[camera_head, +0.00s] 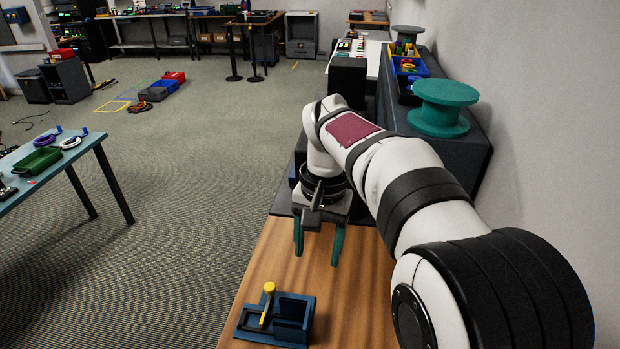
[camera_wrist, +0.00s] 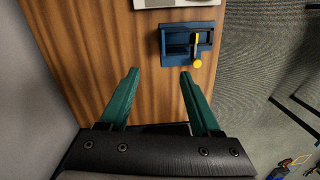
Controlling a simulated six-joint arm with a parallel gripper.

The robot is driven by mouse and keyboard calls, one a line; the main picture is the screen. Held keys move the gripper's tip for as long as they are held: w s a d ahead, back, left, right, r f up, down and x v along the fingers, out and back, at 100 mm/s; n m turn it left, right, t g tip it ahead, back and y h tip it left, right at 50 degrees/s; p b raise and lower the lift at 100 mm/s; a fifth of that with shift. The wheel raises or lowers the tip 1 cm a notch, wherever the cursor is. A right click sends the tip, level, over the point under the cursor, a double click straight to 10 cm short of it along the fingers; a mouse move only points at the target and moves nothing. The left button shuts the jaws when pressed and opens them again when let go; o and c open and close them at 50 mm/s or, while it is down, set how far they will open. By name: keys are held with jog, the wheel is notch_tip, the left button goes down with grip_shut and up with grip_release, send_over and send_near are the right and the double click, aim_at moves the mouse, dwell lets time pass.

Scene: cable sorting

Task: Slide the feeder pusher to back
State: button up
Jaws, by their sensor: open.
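The feeder (camera_head: 296,303) is a dark blue box with an open compartment, on the wooden table near its left edge. Its pusher (camera_head: 268,290) is a yellow lever with a round yellow knob, standing up out of the slot. In the wrist view the feeder (camera_wrist: 170,42) is at the top, and the pusher knob (camera_wrist: 197,64) points toward my gripper. My gripper (camera_head: 318,253) has two green fingers, spread apart with nothing between them. It is above the table, behind the feeder in the head view. In the wrist view my gripper (camera_wrist: 160,71) has its right fingertip near the knob, apart from it.
A pale object (camera_wrist: 170,3) is partly visible at the top of the wrist view. A dark cabinet (camera_head: 470,160) with a green spool (camera_head: 441,105) stands at the right wall. A teal table (camera_head: 75,155) stands at left.

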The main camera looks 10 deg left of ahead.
jog(key=n, duration=0.2)
send_over(270, 286)
notch_tip(270, 286, down, 8)
jog(key=r, duration=0.1)
notch_tip(270, 286, down, 16)
jog(key=shift+r, duration=0.1)
grip_shut()
dwell(0.5)
